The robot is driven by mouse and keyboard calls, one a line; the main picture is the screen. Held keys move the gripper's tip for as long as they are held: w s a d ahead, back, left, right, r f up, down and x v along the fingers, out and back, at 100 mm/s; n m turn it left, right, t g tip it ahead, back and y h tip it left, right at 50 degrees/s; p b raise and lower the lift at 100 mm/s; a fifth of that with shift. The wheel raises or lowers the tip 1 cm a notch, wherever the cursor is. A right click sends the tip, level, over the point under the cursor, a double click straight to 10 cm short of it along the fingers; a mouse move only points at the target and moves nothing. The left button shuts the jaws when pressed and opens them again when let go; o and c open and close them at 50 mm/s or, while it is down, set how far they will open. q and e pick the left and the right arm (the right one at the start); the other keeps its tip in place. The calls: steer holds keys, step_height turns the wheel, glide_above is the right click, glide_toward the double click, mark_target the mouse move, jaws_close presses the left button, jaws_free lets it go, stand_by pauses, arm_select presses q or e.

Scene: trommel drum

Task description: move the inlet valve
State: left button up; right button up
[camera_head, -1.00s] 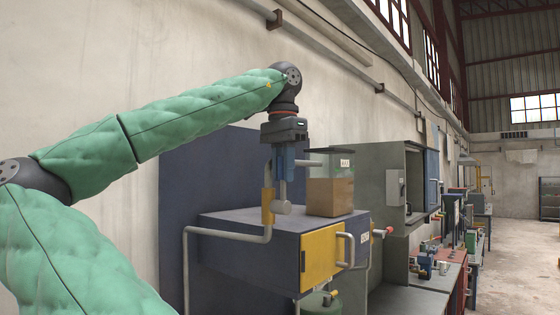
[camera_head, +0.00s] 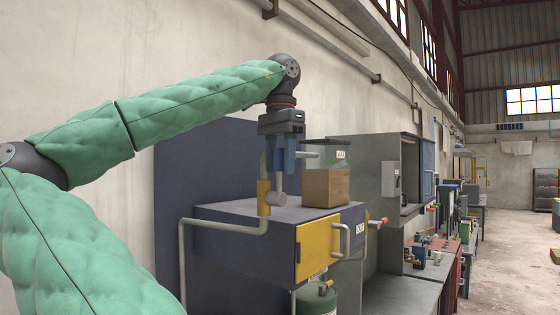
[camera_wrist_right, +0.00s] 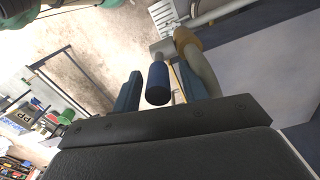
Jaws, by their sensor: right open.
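The inlet valve (camera_head: 278,200) is a grey body on a pipe with an orange-yellow collar, at the near left of the blue-grey cabinet top. In the right wrist view its dark blue handle (camera_wrist_right: 157,84) stands out from the grey body (camera_wrist_right: 161,49). My right gripper (camera_head: 283,162) points down over the valve. Its blue fingers (camera_wrist_right: 160,90) are open, one on each side of the handle, with gaps visible. The lower part of the handle is hidden by the fingers in the head view. My left gripper is not in view.
A clear container (camera_head: 326,185) with brown contents stands close behind the gripper on the cabinet (camera_head: 235,215). A yellow panel (camera_head: 315,250) with a handle is on the front. A bent grey pipe (camera_head: 205,224) runs left of the valve. Grey cabinets (camera_head: 365,180) stand farther right.

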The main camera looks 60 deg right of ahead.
steer(key=shift+r, duration=0.1)
steer(key=shift+r+b, duration=0.35)
steer(key=shift+r, duration=0.2)
step_height(320, 180, up, 4)
steer(key=shift+r+b, duration=0.25)
steer(key=shift+b, duration=0.4)
steer(key=shift+d+r, duration=0.1)
steer(key=shift+r, duration=0.9)
